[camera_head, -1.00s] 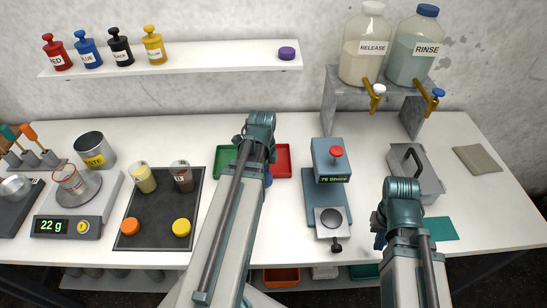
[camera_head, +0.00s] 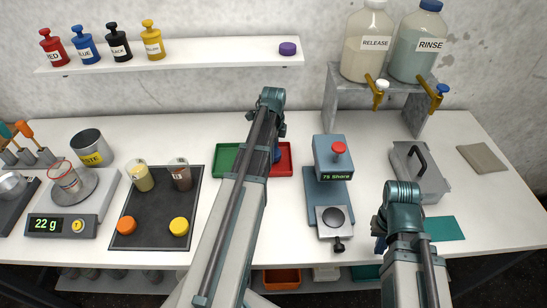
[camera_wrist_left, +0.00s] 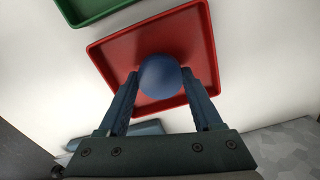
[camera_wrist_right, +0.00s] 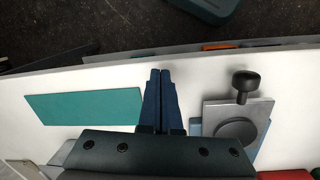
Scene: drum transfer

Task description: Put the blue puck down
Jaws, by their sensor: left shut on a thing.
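The blue puck (camera_wrist_left: 160,77) shows as a rounded dark-blue shape between the fingertips of my left gripper (camera_wrist_left: 160,84) in the left wrist view. The gripper is shut on it. Puck and fingers are over the red tray (camera_wrist_left: 112,55); I cannot tell whether the puck touches its floor. In the head view my left arm hides most of the puck and part of the red tray (camera_head: 286,169). My right gripper (camera_wrist_right: 160,72) is shut and empty, its fingers together, above the table's front right part.
A green tray (camera_head: 226,158) lies left of the red one. A press with a red knob (camera_head: 338,148) stands to the right, and a grey lidded box (camera_head: 430,182) beyond it. A dark mat (camera_head: 150,235) with cups and pucks lies left. A teal sheet (camera_wrist_right: 85,106) lies near my right gripper.

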